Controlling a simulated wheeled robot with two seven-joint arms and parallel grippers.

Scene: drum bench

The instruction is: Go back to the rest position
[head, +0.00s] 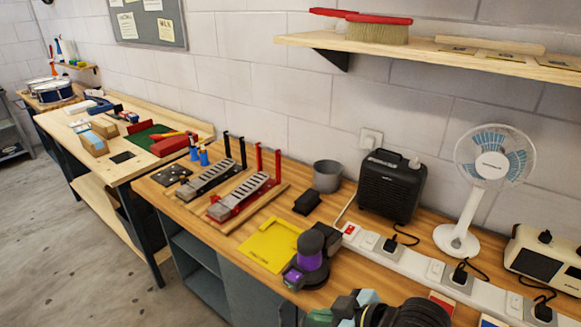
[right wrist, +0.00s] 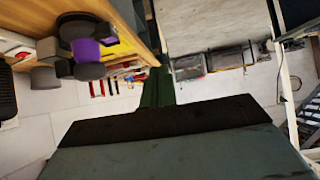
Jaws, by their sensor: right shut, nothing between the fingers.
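My right gripper (head: 343,306) shows at the bottom edge of the head view, in front of the bench and partly cut off by the frame. In the right wrist view its green fingers (right wrist: 157,88) are together with nothing between them. A dark power tool with a purple band (head: 311,258) stands on the bench just beyond the gripper. It also shows at the upper left of the right wrist view (right wrist: 86,48). My left gripper is not in view.
The wooden bench (head: 185,218) holds a yellow sheet (head: 268,246), two drum pedals (head: 240,195), a grey cup (head: 327,176), a black heater (head: 390,186), a white fan (head: 458,240) and a power strip (head: 405,259). A wall shelf (head: 450,55) overhangs. Open floor (head: 75,235) lies left.

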